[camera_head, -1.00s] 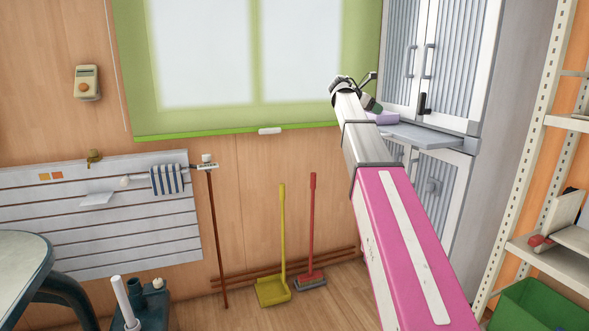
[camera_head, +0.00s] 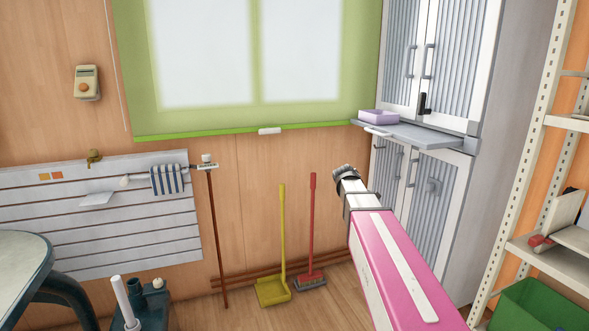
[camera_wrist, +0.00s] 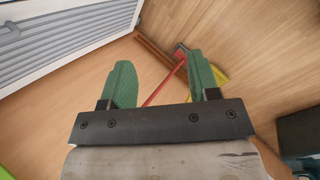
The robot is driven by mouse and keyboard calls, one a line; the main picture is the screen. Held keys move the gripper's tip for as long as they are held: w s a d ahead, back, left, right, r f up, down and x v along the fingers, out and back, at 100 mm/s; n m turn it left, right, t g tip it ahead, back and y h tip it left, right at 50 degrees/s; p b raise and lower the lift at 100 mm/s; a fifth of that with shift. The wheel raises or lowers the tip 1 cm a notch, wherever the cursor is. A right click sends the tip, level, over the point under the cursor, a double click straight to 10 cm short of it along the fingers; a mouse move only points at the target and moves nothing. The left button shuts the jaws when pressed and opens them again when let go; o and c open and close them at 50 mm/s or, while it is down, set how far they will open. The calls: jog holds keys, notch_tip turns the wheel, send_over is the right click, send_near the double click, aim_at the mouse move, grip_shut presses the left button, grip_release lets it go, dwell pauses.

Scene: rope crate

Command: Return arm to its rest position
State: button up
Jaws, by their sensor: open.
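My gripper shows in the wrist view (camera_wrist: 161,85) with its two green finger pads wide apart and nothing between them. It points down toward the bare wood floor near the wall. In the head view my arm reaches forward, its pink link low at the right and its wrist end in front of the lower cabinet doors. The fingers are hidden or too small to make out there.
A grey-white cabinet (camera_head: 470,85) stands at the right, with a pull-out shelf (camera_head: 430,136) bearing a lilac tray (camera_head: 379,117). A red broom (camera_head: 312,225) and a yellow dustpan (camera_head: 273,291) lean at the wall. A metal rack (camera_head: 519,150) and green crate (camera_head: 528,305) stand far right.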

jog(key=s+a+f+m+g+y, duration=0.1)
jog(key=s+f+m, duration=0.4)
jog(key=s+f, duration=0.5)
jog(key=s+a+f+m+g+y, duration=0.1)
jog(key=s+a+f+m+y, duration=0.3)
jog(key=s+f, duration=0.6)
jog(key=s+a+m, duration=0.1)
jog(key=s+m, duration=0.1)
jog(key=shift+s+a+f+m+g+y, duration=0.2)
jog(key=shift+s+a+m+g+y, duration=0.1)
jog(key=shift+a+g, duration=0.1)
dwell(0.6)
